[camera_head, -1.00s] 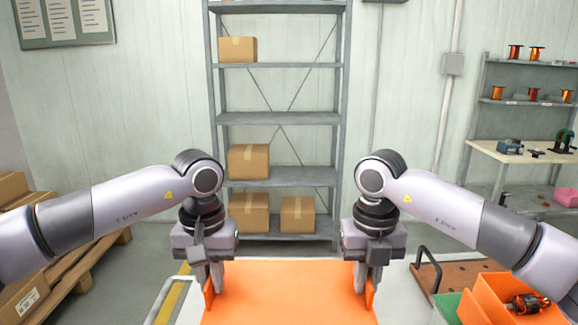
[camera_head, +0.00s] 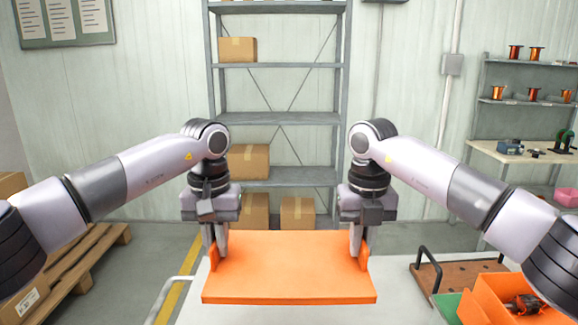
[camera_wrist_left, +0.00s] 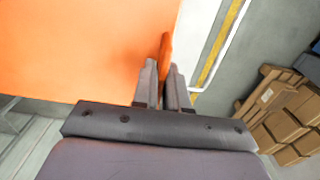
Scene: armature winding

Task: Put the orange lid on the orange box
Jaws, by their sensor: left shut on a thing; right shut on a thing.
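The orange lid (camera_head: 288,262) is a wide flat panel with a turned-down front edge and upright side tabs, in the middle of the head view. My left gripper (camera_head: 220,250) is shut on its left tab, and my right gripper (camera_head: 357,250) is shut on its right tab. In the left wrist view, the left fingers (camera_wrist_left: 164,88) pinch the tab, with the lid's flat top (camera_wrist_left: 85,45) beside them. An open orange box (camera_head: 497,298) at the lower right holds a dark and copper armature (camera_head: 524,304). Whatever is under the lid is hidden.
The white table top (camera_head: 405,305) shows around the lid. A brown board with a black handle (camera_head: 440,275) and a green tray (camera_head: 447,305) are at the right. A shelf rack (camera_head: 280,118) stands behind, and cartons on a pallet (camera_head: 70,258) are at the left.

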